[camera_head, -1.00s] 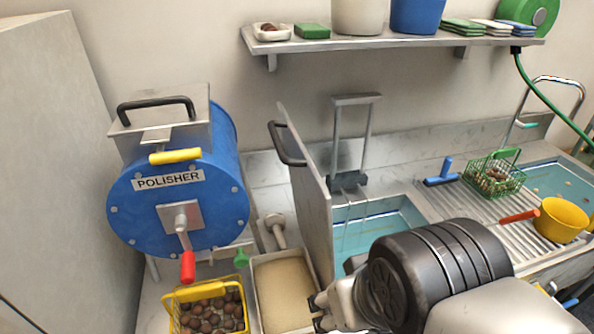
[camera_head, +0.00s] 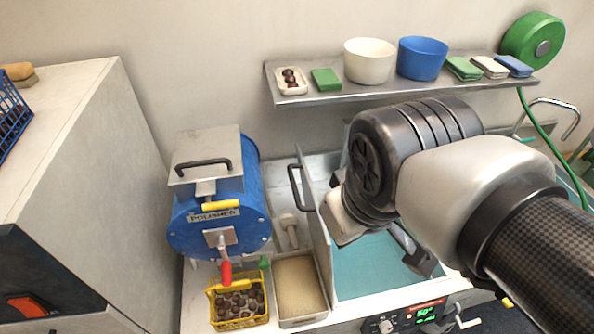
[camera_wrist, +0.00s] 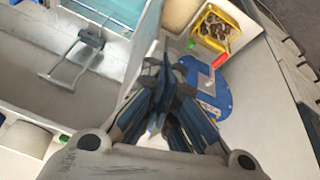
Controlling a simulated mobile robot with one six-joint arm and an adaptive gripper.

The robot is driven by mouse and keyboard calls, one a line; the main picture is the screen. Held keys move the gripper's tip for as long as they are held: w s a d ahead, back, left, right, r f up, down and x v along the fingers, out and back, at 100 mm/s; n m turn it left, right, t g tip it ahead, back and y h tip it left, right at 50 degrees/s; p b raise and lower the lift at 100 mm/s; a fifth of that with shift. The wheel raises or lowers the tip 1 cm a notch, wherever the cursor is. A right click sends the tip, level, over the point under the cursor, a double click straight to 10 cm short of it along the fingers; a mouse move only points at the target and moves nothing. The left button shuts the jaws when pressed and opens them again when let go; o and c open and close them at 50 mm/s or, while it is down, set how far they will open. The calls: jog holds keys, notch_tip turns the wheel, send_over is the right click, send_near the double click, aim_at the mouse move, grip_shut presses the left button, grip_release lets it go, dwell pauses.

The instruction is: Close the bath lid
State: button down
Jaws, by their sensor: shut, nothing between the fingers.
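The bath lid (camera_head: 314,222) stands upright at the left edge of the bath (camera_head: 365,275), with its black handle (camera_head: 295,187) on the polisher side. The bath is open and its teal water shows. My wrist covers much of the bath in the head view and hides my fingers from clear sight. In the wrist view, my gripper (camera_wrist: 165,72) is shut and empty. Its fingers overlap the region near the lid's edge in that view; I cannot tell whether they touch it.
The blue polisher (camera_head: 185,238) stands left of the lid. A yellow basket of chestnuts (camera_head: 217,323) and a tray (camera_head: 300,321) lie in front of it. A wall shelf (camera_head: 330,98) with bowls and sponges runs behind my arm. A tall pale cabinet (camera_head: 85,150) stands at the left.

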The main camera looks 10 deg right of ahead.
jog(key=w+a+f+n+g+h, duration=0.4)
jog(key=w+a+n, duration=0.75)
jog(key=n, duration=0.35)
jog(key=d+f, duration=0.8)
jog(key=shift+d, duration=0.15)
